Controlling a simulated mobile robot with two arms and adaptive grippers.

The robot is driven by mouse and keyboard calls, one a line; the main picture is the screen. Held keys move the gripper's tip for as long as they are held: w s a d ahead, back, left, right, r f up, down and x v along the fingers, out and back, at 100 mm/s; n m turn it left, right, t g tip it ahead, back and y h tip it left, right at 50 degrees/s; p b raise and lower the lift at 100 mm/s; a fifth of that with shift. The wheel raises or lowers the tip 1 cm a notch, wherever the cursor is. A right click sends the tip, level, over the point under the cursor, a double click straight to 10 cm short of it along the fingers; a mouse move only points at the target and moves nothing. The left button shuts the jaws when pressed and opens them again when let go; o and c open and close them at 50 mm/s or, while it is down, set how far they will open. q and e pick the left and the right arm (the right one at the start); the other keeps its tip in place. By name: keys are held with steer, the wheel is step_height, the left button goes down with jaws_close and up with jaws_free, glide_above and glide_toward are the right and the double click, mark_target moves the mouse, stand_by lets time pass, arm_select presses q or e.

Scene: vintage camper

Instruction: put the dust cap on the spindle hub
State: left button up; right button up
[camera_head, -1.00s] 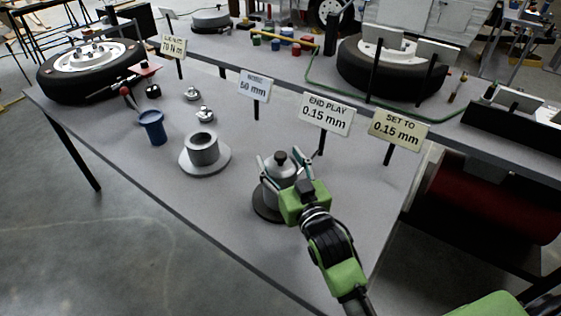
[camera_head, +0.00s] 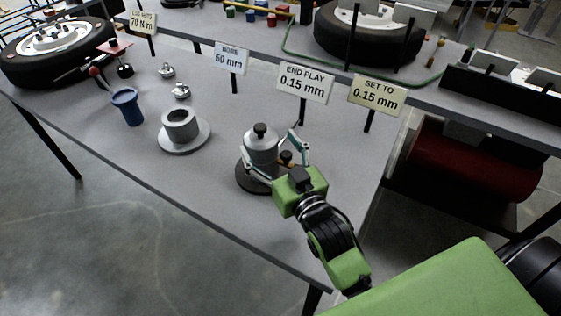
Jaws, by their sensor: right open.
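A silver stepped cylinder with a black knob on top (camera_head: 261,144) stands upright on a dark round base (camera_head: 245,178) near the table's front edge. It looks like the spindle hub with a cap on it, but I cannot tell where one part ends. My right gripper (camera_head: 277,152) is open, its fingers spread at the cylinder's near right side; I cannot tell whether they touch it. A small dark knob (camera_head: 286,157) shows between the fingers. A grey hollow cylinder on a wide flange (camera_head: 180,125) stands to the left. My left gripper is out of view.
A blue flanged cup (camera_head: 127,107) and small silver parts (camera_head: 181,91) stand at the left. Signs on posts, such as the END PLAY sign (camera_head: 305,82), line the back. A wheel (camera_head: 55,50) lies far left. Table between flange and cylinder is clear.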

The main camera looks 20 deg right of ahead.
steer(key=s, duration=0.6)
steer(key=shift+s+d+b, duration=0.2)
steer(key=shift+s+b, duration=0.05)
steer(key=shift+b, duration=0.1)
